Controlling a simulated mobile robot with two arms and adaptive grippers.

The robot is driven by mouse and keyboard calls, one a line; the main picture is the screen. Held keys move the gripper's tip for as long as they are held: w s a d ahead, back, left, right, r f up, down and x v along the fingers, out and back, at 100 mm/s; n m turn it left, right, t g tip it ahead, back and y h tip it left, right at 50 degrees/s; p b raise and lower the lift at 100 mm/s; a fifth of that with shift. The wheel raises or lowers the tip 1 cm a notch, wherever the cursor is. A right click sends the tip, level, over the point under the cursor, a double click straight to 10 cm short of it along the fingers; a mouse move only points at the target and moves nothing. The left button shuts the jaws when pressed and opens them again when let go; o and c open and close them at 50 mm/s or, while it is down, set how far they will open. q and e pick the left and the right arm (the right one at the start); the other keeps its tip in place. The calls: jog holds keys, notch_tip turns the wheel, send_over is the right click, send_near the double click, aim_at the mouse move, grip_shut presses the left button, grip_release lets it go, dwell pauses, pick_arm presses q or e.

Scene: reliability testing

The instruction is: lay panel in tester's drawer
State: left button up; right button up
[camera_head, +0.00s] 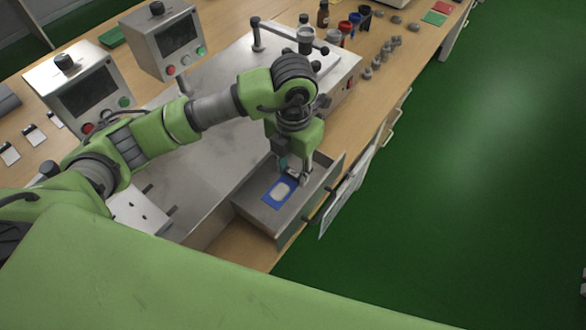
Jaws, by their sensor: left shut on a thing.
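My left gripper (289,171) points down over the tester's open drawer (258,220) and is shut on the panel (277,194). The panel is a blue rectangle with a pale rounded patch, and it lies flat within the drawer's outline. I cannot tell whether it touches the drawer floor. The drawer is a grey metal tray pulled out from the tester (205,165), a large grey metal unit on the bench. My right gripper is not in view.
Two control boxes with screens stand at the left (88,92) and top (165,42). Bottles and cups (340,30) and several small grey parts (378,62) sit at the bench's far end. Open green floor (460,190) lies to the right.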

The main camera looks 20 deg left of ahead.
pick_arm(q)
jog(key=w+f, duration=0.1)
jog(key=f, duration=0.1)
jog(key=w+f, duration=0.2)
jog(key=w+a+f+p, duration=0.1)
jog(key=f, duration=0.1)
jog(key=shift+w, duration=0.35)
notch_tip(320, 180, down, 3)
jog(key=shift+r+p, duration=0.1)
jog(key=shift+p, duration=0.65)
jog(key=shift+f, duration=0.25)
jog(key=o, duration=1)
jog(key=shift+r, duration=0.15)
jog(key=shift+w+r, duration=0.1)
jog(key=shift+r, duration=0.1)
notch_tip(320, 180, up, 12)
jog(key=b, duration=0.3)
jog(key=shift+f, duration=0.15)
